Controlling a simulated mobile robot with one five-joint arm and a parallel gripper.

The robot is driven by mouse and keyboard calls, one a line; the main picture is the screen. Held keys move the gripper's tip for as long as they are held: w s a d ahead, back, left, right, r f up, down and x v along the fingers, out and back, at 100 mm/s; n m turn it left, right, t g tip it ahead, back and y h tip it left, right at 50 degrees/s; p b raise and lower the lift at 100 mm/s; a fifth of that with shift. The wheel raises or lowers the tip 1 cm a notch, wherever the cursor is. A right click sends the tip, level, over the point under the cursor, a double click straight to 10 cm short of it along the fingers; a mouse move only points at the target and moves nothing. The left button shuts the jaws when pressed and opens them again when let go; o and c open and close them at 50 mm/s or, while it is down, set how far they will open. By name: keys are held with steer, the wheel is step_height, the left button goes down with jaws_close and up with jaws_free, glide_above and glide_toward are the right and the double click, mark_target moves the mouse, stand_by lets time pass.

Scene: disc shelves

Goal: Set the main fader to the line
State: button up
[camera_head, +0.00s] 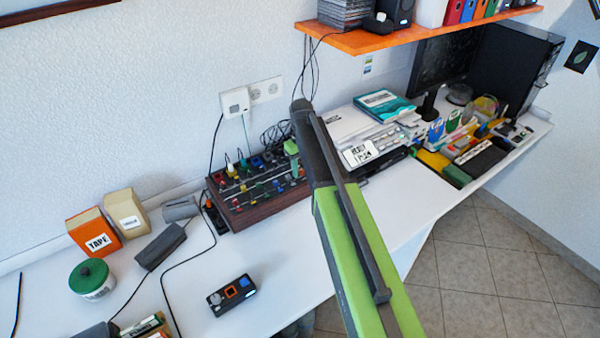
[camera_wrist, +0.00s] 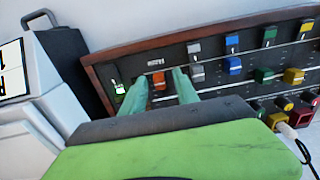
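The mixer panel (camera_head: 262,201) is a dark control box with a wooden edge, on the desk against the wall. It fills the upper right of the wrist view (camera_wrist: 215,62). An orange fader cap (camera_wrist: 158,80) sits below a small white label (camera_wrist: 156,62), too small to read for certain. My gripper (camera_wrist: 160,78) has its two teal fingers on either side of this cap, with a visible gap between them; contact cannot be told. A green cap (camera_wrist: 119,88) and a white mark are just left of the fingers. In the head view my arm hides much of the gripper.
Other coloured caps and knobs (camera_wrist: 236,66) stand right of the fingers. A white box (camera_wrist: 40,105) and a dark upright object (camera_wrist: 60,50) are close on the left. In the head view, books (camera_head: 385,105) lie right of the panel; the front desk has free room.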

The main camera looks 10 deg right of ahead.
steer(key=shift+c, duration=0.3)
jaws_close()
steer(key=shift+a, duration=0.1)
stand_by(1.0)
